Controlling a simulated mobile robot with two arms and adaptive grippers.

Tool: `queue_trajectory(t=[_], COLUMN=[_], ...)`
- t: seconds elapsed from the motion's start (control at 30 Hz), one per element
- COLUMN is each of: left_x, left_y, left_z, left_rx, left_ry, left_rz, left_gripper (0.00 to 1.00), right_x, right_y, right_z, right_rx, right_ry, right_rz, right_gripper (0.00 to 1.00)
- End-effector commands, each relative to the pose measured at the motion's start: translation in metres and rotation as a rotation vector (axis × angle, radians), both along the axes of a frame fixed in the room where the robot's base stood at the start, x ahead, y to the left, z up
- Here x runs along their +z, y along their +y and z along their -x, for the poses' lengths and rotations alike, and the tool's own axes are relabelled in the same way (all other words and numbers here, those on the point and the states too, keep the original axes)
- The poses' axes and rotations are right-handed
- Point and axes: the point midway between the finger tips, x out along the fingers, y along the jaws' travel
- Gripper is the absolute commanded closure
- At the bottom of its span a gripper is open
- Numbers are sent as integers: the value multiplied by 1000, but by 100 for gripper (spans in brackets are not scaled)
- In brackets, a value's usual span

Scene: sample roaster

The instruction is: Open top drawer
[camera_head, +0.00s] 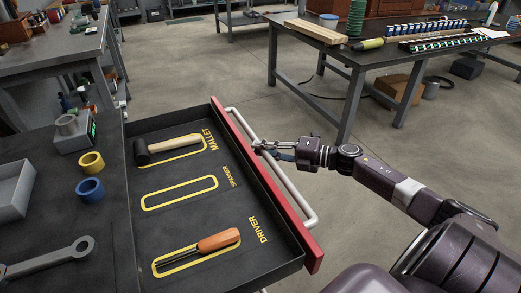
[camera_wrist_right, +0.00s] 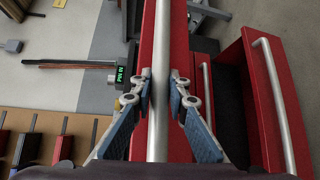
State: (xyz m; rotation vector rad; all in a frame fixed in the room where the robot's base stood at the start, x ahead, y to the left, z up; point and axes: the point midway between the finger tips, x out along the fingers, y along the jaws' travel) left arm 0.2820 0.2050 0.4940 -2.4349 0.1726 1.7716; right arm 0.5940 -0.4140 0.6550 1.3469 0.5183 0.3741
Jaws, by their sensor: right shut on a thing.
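The top drawer (camera_head: 128,164) is pulled out of the dark cabinet, and its inside is in plain view. It has a red front (camera_head: 311,249) with a long pale bar handle (camera_head: 298,196). My right gripper (camera_head: 262,147) is shut on the handle near its far end. In the right wrist view, the fingers of my right gripper (camera_wrist_right: 161,93) lie on both sides of the handle (camera_wrist_right: 158,135). My left gripper is in neither view.
The drawer holds a mallet (camera_head: 179,145), a driver (camera_head: 218,240) and an empty spanner outline. A grey spanner (camera_head: 45,259) lies on the cabinet top. Other red drawers (camera_wrist_right: 248,105) show in the wrist view. Clear floor (camera_head: 390,165) lies beyond the drawer.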

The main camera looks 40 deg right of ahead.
Motion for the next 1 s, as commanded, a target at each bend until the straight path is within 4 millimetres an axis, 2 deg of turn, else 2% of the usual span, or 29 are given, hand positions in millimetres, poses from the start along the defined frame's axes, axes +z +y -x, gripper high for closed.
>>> queue_trajectory(t=[0.07,0.1,0.23,0.67,1.0], left_x=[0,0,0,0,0], left_y=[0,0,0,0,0], left_z=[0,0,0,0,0], left_rx=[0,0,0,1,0], left_ry=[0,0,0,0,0], left_rz=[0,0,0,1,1], left_gripper=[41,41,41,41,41], right_x=[-1,-1,-1,0,5], right_y=[0,0,0,-4,-30], right_z=[0,0,0,6,47], right_rx=[1,1,1,0,-1], right_ry=[2,2,1,1,5], right_rz=[1,1,1,0,1], right_gripper=[100,82,68,67,67])
